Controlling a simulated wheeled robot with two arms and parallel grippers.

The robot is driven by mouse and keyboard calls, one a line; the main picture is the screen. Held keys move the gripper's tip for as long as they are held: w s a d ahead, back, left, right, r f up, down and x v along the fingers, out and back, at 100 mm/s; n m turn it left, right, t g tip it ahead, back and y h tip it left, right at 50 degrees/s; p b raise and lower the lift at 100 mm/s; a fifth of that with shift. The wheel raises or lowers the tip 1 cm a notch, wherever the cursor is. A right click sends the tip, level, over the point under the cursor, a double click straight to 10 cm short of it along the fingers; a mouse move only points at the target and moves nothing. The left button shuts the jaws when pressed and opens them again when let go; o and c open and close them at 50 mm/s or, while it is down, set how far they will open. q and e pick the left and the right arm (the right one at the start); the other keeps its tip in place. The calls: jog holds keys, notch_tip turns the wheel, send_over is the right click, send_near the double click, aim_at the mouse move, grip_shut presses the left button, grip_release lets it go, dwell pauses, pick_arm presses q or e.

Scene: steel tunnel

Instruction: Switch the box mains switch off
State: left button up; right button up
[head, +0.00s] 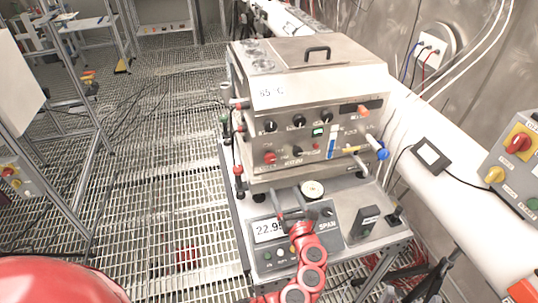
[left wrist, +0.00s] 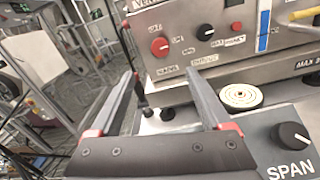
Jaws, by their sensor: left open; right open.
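The steel box (head: 316,120) stands on a grey bench and has knobs and a red rotary knob (head: 269,158) on its front. The red knob also shows in the left wrist view (left wrist: 160,47), above and beyond the fingers. Small labels are around it, and I cannot tell from them which knob is the mains switch. My left gripper (head: 292,213) is open and empty, in front of the box and above the grey SPAN meter. It is apart from the knob, with its fingers pointing toward the box front. My right gripper is not clearly seen.
The SPAN meter (head: 285,240) stands under my left gripper, near a round white dial (head: 312,190). A small black unit (head: 366,218) is to the right. A panel with a red-and-yellow switch (head: 517,142) is at the right edge. Grating floor lies open to the left.

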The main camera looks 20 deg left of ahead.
pick_arm(q)
jog(key=p, duration=0.2)
send_near(271, 160)
jog(key=x, duration=0.4)
jog(key=b+x, duration=0.1)
jog(key=x, duration=0.3)
jog(key=shift+w+a, duration=0.1)
jog(key=shift+a, duration=0.1)
jog(key=shift+b+x, duration=0.3)
jog(key=shift+x, duration=0.55)
grip_shut()
